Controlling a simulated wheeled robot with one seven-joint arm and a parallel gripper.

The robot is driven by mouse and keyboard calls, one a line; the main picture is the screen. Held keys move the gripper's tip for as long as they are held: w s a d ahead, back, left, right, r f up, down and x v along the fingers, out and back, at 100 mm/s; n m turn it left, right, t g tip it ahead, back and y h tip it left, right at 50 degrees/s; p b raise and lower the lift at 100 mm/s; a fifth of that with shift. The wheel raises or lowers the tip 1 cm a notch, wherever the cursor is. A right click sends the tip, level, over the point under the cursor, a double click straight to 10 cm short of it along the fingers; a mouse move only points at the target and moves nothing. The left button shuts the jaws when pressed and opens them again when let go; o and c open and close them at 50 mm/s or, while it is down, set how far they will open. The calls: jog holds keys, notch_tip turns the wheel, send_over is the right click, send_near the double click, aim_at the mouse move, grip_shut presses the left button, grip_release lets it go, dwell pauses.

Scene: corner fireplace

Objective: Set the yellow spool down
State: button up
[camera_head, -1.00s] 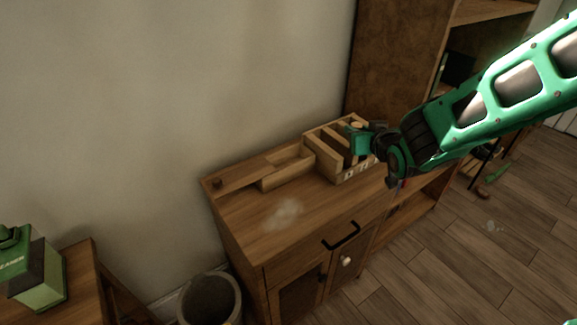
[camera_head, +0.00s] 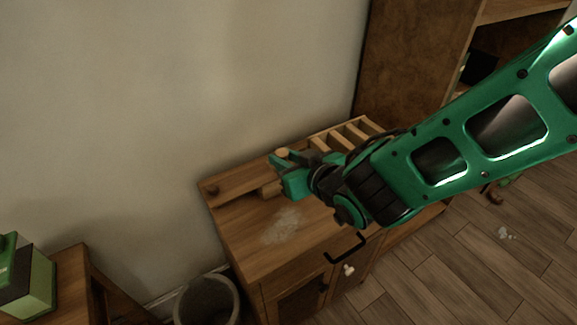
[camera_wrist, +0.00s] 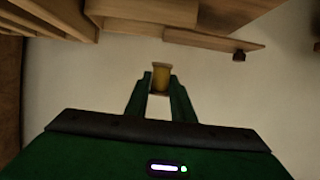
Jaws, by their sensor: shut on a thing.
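The yellow spool (camera_wrist: 160,76) is between the fingertips of my gripper (camera_wrist: 160,85) in the wrist view, and the gripper is shut on it. In the head view, my gripper (camera_head: 280,165) is over the back of the wooden cabinet top (camera_head: 245,225), in front of the wall. The spool's tan end (camera_head: 283,152) shows there between the fingers. I cannot tell the exact gap between the spool and the surface below it.
A slatted wooden crate (camera_head: 350,133) stands on the cabinet's back right, partly behind my arm. The front left of the top is clear, with a pale smudge. A grey bin (camera_head: 207,300) stands below. A green box (camera_head: 28,280) is at far left.

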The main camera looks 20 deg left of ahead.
jog(key=w+f, duration=0.1)
jog(key=w, duration=0.1)
jog(key=w+a+f, duration=0.1)
jog(key=w+f, duration=0.1)
jog(key=w, duration=0.1)
jog(key=w+f, duration=0.2)
jog(key=w, duration=0.1)
jog(key=shift+w+a+f, duration=0.15)
jog(key=shift+w+a, duration=0.1)
jog(key=shift+a, duration=0.15)
jog(key=shift+f, duration=2)
jog(key=shift+f, duration=0.1)
jog(key=o, duration=1)
